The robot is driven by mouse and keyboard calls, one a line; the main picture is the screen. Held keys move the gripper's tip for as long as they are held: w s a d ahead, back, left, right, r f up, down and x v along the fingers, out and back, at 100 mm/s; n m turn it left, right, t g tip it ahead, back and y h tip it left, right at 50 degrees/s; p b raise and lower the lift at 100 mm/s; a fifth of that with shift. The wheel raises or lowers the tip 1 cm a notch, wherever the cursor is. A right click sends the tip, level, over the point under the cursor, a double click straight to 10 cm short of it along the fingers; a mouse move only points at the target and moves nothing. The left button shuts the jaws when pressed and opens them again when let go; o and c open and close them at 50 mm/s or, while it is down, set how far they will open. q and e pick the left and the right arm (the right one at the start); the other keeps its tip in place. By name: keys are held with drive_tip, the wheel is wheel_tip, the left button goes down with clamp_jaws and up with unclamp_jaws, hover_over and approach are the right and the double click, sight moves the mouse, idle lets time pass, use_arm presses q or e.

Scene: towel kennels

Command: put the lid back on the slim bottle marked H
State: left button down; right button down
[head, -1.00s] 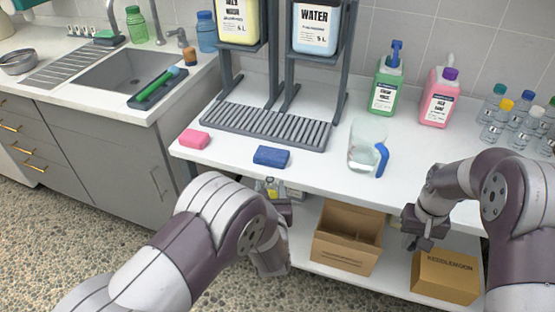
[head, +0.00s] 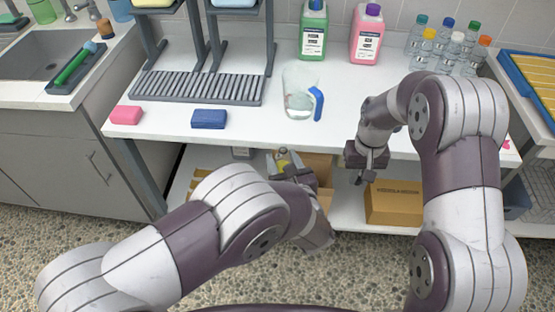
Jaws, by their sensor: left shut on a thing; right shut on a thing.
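My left gripper (head: 290,166) is in front of the counter's front edge, low in the middle of the head view. It is shut on a small pale, yellowish thing (head: 283,158) that looks like a slim bottle; its marking cannot be read. My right gripper (head: 368,168) is to the right of it, also by the counter's front edge, pointing down. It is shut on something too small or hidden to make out. A gap separates the two grippers. No letter H is legible anywhere, and I cannot make out a loose lid.
A clear jug (head: 300,100) with a blue handle stands on the counter (head: 240,140), near a blue sponge (head: 209,119) and a pink sponge (head: 126,115). Several capped bottles (head: 455,48) stand back right. A cardboard box (head: 395,203) is on the shelf below.

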use_arm(q)
drive_tip(key=w+a, duration=0.2)
drive_tip(key=a, duration=0.7)
drive_tip(key=w+a, duration=0.1)
drive_tip(key=a, duration=0.9)
drive_tip(key=shift+w+f, duration=0.35)
drive_tip(key=shift+f, duration=0.1)
